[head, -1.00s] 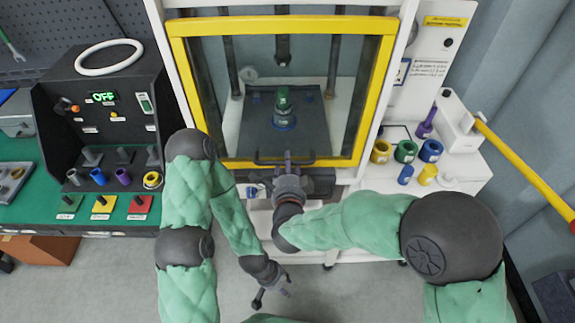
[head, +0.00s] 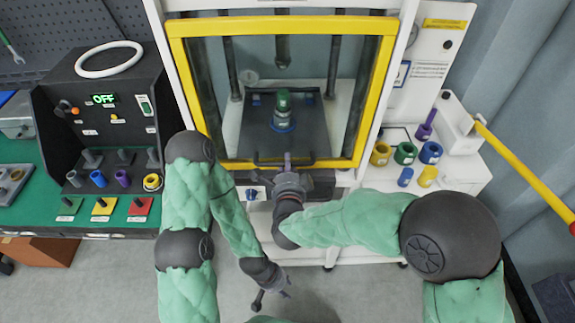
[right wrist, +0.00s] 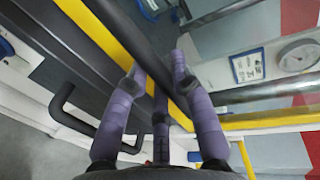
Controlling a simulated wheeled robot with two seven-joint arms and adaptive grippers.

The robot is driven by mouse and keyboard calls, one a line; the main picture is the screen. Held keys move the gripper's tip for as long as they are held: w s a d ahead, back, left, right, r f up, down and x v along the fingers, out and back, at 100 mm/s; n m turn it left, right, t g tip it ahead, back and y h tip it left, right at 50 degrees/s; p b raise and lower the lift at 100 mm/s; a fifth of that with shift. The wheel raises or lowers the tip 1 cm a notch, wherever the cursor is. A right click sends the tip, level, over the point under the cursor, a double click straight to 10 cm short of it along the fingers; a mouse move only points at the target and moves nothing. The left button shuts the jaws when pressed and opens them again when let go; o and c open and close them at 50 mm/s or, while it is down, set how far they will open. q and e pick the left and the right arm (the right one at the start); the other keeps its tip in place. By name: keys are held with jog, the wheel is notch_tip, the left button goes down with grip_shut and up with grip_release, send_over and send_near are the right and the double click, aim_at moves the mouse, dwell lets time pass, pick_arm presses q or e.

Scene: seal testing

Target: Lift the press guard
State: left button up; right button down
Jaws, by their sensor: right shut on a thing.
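The press guard (head: 177,92) is a clear window in a yellow frame on the front of the white press. It is down, with its lower bar across the front of the press opening.
Behind the guard, a green-topped part (head: 283,103) stands on a dark plate. A black control box (head: 105,115) showing OFF stands left. Coloured rings (head: 405,152) and a yellow-handled lever (head: 525,175) are right. The floor in front is clear.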

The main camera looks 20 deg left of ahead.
jog(key=p, duration=1.2)
send_near(287, 86)
jog(key=x, duration=0.5)
jog(key=shift+b, duration=0.3)
jog(key=c, duration=1.1)
grip_release()
jog(key=shift+o, duration=0.2)
jog(key=v, duration=1.2)
jog(key=shift+f, duration=0.15)
